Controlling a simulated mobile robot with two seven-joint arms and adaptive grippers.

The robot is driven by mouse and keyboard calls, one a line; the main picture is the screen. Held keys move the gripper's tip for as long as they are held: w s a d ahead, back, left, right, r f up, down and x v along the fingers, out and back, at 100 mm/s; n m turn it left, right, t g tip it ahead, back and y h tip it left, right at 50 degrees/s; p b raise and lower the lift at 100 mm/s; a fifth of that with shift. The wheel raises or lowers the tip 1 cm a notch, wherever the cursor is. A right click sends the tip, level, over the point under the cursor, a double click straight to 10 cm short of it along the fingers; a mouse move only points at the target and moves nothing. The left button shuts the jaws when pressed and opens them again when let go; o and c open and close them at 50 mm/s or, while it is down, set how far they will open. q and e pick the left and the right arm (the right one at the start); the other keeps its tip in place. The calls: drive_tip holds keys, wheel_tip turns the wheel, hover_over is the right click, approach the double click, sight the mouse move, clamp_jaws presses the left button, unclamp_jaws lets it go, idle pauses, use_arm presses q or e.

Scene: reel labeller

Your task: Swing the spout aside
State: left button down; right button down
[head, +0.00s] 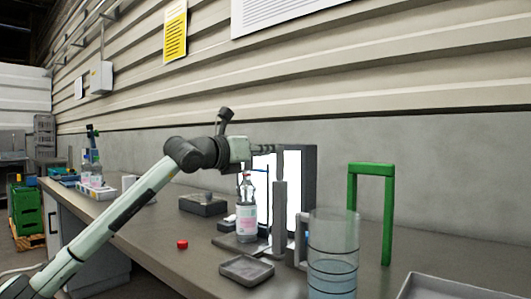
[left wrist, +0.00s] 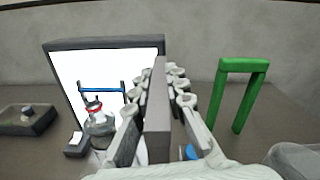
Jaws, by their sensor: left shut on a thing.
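My left gripper (head: 266,149) reaches in from the left at the top of a grey upright bar (head: 280,212), in front of a lit white panel. In the left wrist view its fingers (left wrist: 157,95) close on both sides of the grey bar (left wrist: 157,115). I cannot tell from its shape whether this bar is the spout. A clear bottle (head: 247,212) with a pink and white label stands upright just left of the bar, below the gripper. In the left wrist view the bottle (left wrist: 100,127) is left of the fingers. My right gripper is not in view.
A dark-framed lit panel (head: 309,190) stands behind the bar. A clear cylinder (head: 333,262) and a green arch (head: 372,170) stand to the right. A grey tray (head: 247,270) and a red cap (head: 182,244) lie in front. A dark block (head: 203,205) sits left of the bottle.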

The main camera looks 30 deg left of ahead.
use_arm(q)
drive_tip(key=c, duration=1.5)
unclamp_jaws()
drive_tip(key=shift+c, duration=0.2)
drive_tip(key=s+a, duration=0.2)
drive_tip(key=s, duration=0.9)
drive_tip(key=shift+s, duration=0.35)
drive_tip(key=shift+s+d, duration=0.1)
